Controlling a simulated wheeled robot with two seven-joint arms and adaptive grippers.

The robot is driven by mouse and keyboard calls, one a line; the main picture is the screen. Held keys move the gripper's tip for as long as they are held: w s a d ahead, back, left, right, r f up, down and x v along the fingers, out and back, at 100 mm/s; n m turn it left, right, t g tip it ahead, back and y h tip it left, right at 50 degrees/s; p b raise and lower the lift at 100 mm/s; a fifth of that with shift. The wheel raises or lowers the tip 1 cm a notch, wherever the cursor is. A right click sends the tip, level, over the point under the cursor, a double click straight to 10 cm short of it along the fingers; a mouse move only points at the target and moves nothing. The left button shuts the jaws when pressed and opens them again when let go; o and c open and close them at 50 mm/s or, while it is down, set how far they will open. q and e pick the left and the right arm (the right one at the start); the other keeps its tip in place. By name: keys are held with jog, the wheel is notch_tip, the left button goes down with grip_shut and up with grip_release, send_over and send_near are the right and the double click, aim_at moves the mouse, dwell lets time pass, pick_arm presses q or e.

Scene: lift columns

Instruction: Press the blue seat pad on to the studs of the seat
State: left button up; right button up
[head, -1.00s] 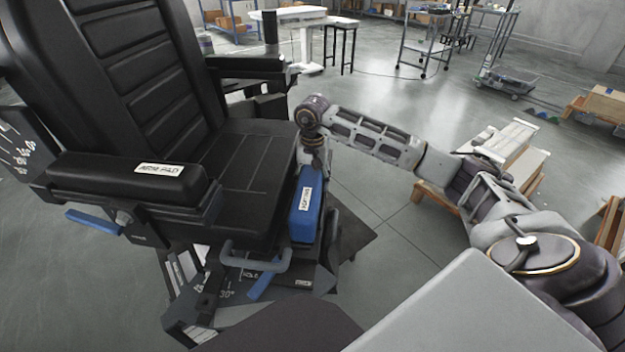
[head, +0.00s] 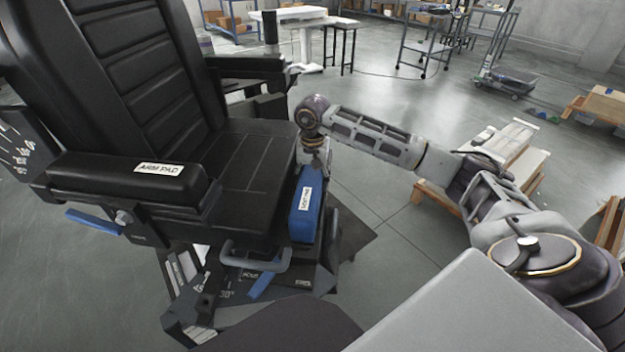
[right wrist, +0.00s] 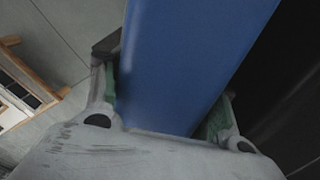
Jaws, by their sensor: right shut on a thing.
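The blue seat pad (head: 306,208) with a white label is at the right side edge of the black seat (head: 238,172), standing on edge. In the right wrist view the blue pad (right wrist: 190,65) fills the middle, between the green-lined fingers. My right gripper (right wrist: 165,105) is shut on the pad. In the head view its arm comes in from the right and its wrist is above the far end of the pad. The seat's studs are hidden. I cannot tell whether the pad touches the seat's side. My left gripper is not in view.
A black arm pad (head: 130,180) with a label is at the seat's left front. A grey bar handle (head: 256,258) and a blue lever (head: 262,284) are below the seat front. A wooden pallet with boxes (head: 520,150) stands on the floor to the right.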

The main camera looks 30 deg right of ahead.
aim_at(312, 171)
jog(key=shift+f, duration=0.1)
dwell(0.3)
jog(key=o, duration=1.3)
jog(key=shift+c, duration=0.2)
jog(key=shift+o, duration=1.4)
jog(key=shift+o, duration=0.3)
jog(key=shift+r+p, duration=0.65)
jog(key=shift+r, duration=0.55)
jog(key=shift+c, duration=0.2)
jog(key=shift+w+r+p, duration=0.1)
jog(key=shift+r+p, duration=0.2)
jog(key=shift+r, duration=0.2)
jog(key=o, duration=0.3)
jog(key=shift+a+r+p, duration=0.1)
jog(key=shift+r+p, duration=1.05)
jog(key=shift+r, duration=0.8)
jog(key=shift+f, duration=0.1)
